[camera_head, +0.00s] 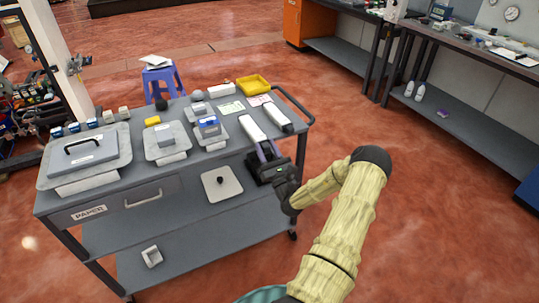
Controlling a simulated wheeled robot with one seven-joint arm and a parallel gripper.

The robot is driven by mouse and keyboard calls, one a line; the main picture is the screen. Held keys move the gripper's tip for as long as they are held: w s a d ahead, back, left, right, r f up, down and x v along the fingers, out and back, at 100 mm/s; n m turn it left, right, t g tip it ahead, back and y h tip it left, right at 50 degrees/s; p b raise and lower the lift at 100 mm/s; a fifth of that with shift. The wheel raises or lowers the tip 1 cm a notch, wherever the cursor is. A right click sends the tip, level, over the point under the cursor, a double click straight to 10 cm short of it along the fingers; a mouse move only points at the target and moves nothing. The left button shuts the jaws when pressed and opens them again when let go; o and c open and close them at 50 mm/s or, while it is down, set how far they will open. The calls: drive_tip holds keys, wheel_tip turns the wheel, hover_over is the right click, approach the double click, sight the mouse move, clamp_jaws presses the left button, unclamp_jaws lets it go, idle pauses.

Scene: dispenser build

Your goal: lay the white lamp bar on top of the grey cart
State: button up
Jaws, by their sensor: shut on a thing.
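The grey cart (120,197) stands at the left and centre, its top crowded with things. A white bar (252,129) points away from my gripper (264,150) over the cart's right front part. My gripper is shut on the near end of this bar, which its fingers partly hide. I cannot tell whether the bar touches the cart top. A second white bar (277,117) with a dark near end lies just right of it, close to the cart's right edge. My arm reaches in from the lower right.
A yellow tray (253,85), grey lidded containers (86,150) and small boxes fill the cart top. A push handle (295,104) is at its right end. A lower shelf holds a white lid (221,183). A workbench (475,57) stands right; open floor lies between.

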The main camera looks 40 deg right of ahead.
drive_tip(key=shift+w+d+f+b, duration=0.2)
drive_tip(key=shift+w+f, duration=0.25)
drive_tip(key=shift+w, duration=0.25)
drive_tip(key=shift+w+d+f+b, duration=0.15)
drive_tip(key=shift+w+f, duration=0.3)
drive_tip(key=shift+w, duration=0.25)
drive_tip(key=o, duration=1.2)
drive_tip(key=shift+s, duration=0.15)
drive_tip(key=shift+o, duration=0.2)
drive_tip(key=shift+s+a+p, duration=0.15)
drive_tip(key=shift+s+p, duration=0.3)
drive_tip(key=shift+s, duration=0.1)
drive_tip(key=shift+s+a+p, duration=0.3)
drive_tip(key=shift+s+p, duration=0.3)
drive_tip(key=shift+s, duration=0.45)
drive_tip(key=shift+s+a+p, duration=0.25)
drive_tip(key=shift+s+p, duration=0.35)
drive_tip(key=shift+s, duration=0.45)
drive_tip(key=shift+s+a+p, duration=0.2)
drive_tip(key=shift+s+p, duration=0.2)
drive_tip(key=shift+s, duration=0.45)
drive_tip(key=shift+s+a+p, duration=0.15)
drive_tip(key=shift+s+p, duration=0.2)
drive_tip(key=shift+s, duration=0.45)
